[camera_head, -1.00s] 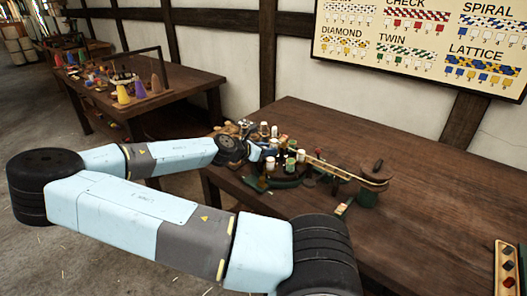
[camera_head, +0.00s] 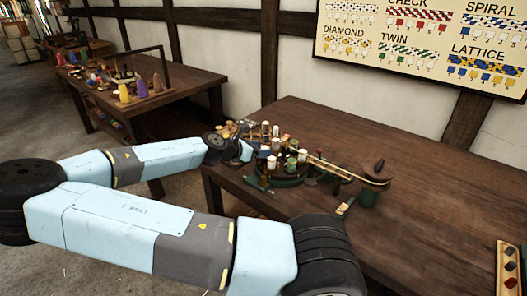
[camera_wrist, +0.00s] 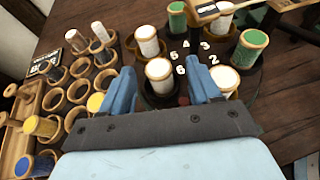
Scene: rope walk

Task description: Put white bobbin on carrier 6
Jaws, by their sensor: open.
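In the wrist view a white bobbin (camera_wrist: 159,73) stands upright on the round braiding machine (camera_wrist: 160,103), beside the painted number 6. My gripper (camera_wrist: 163,77) is open, with one blue finger on each side of this bobbin and a visible gap by each. Whether the bobbin is fully seated is hidden from this angle. Other white bobbins (camera_wrist: 147,41) and green bobbins (camera_wrist: 250,46) stand around the numbered plate. In the head view my gripper (camera_head: 244,150) is at the machine's left side, close to a white bobbin (camera_head: 271,163).
A rack of wooden cups (camera_wrist: 79,92) lies left of the machine, some empty, some with white, yellow and blue-ended bobbins. A pattern board (camera_head: 425,45) hangs behind.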

